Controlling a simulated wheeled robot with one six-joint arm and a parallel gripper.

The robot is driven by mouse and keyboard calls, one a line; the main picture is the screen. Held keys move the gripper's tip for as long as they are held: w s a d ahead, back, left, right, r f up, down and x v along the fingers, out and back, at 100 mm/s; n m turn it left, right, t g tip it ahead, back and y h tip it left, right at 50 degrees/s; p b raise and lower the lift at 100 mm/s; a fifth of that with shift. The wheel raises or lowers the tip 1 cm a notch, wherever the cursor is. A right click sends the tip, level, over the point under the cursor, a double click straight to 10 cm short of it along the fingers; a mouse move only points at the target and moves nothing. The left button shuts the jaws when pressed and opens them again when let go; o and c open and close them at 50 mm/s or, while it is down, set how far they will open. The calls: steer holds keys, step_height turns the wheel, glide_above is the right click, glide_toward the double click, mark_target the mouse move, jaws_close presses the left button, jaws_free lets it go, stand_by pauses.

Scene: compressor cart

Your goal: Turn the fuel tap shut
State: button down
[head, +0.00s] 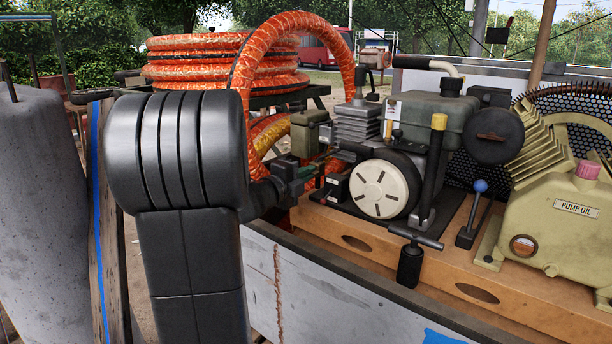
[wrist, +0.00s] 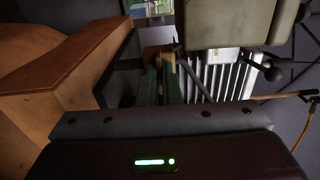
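My gripper (head: 303,174) reaches in beside the engine's left side, with its greenish fingers near the small black parts there. In the wrist view my gripper's fingers (wrist: 158,72) stand close together with a narrow gap. A small tan, brass-like piece (wrist: 168,58) shows at their tips, below the olive fuel tank. It may be the fuel tap's lever, but it is small and dim. I cannot tell whether the fingers touch or clamp it. The tap cannot be made out in the head view, where my arm and dark engine parts crowd that spot.
The engine's round pale starter cover (head: 384,189) and finned cylinder (head: 358,124) stand close to my gripper. The olive box (head: 311,133) is just above it. An orange hose (head: 290,30) arches behind. The wooden deck (head: 350,240) lies below. A yellow-capped handle (head: 437,135) stands at right.

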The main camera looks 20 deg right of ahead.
steer(key=shift+f, duration=0.1)
steer(key=c, duration=1.6)
jaws_free()
steer(key=p+v, duration=0.2)
steer(key=v, duration=1.2)
steer(key=shift+d+p, duration=0.1)
steer(key=shift+p, duration=0.25)
steer(key=b+x, duration=0.2)
steer(key=x, duration=1.1)
steer(key=shift+w+d+b, duration=0.25)
steer(key=shift+d+b, duration=0.05)
steer(key=shift+d, duration=0.05)
steer(key=shift+a, duration=0.1)
